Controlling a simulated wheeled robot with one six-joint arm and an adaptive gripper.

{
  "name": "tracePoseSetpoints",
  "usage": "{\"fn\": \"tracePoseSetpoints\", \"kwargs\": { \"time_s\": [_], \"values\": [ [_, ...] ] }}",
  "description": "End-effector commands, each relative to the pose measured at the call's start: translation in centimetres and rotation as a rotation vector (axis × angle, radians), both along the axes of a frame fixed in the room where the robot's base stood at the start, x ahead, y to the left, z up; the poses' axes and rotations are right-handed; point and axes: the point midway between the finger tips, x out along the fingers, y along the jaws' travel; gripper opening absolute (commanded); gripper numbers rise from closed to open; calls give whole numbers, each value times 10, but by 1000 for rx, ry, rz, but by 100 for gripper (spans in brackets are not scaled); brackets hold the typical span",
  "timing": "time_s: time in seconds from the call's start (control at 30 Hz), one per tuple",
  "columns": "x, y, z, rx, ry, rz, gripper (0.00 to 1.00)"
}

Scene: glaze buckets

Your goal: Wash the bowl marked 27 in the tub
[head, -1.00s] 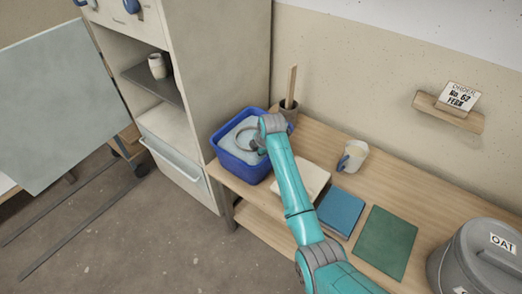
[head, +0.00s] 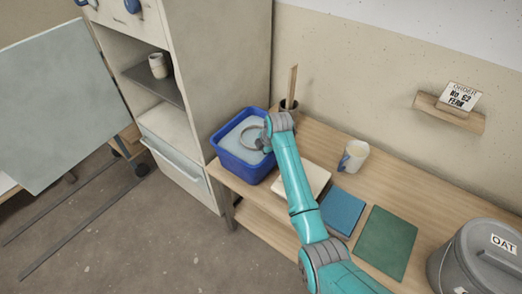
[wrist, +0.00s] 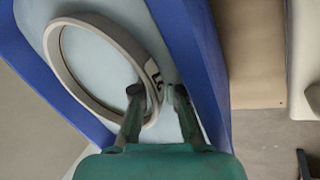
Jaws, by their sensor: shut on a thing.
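The blue tub (head: 228,160) stands at the left end of the wooden bench and holds pale water. A pale grey round bowl (head: 249,139) is in the tub, its rim showing as a ring; the bowl's rim (wrist: 72,72) also fills the upper left of the wrist view. A dark mark shows on its side beside the fingers, only partly readable. My gripper (wrist: 158,93) is shut on the bowl's near wall, one finger on each side. In the head view my wrist covers the bowl's right side. The bowl's depth in the water is unclear.
A pale slab (head: 313,180), a blue slab (head: 343,212), a green slab (head: 386,243) and a mug (head: 353,157) lie to the right. A grey OAT bucket (head: 480,262) is at far right.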

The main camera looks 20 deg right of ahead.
Motion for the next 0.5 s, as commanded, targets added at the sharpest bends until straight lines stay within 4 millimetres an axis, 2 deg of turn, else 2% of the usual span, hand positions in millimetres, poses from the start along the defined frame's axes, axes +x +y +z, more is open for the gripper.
{"fn": "tracePoseSetpoints", "kwargs": {
  "time_s": [0.5],
  "values": [
    [1, 0, 38, 0, -4, 0, 0]
  ]
}}
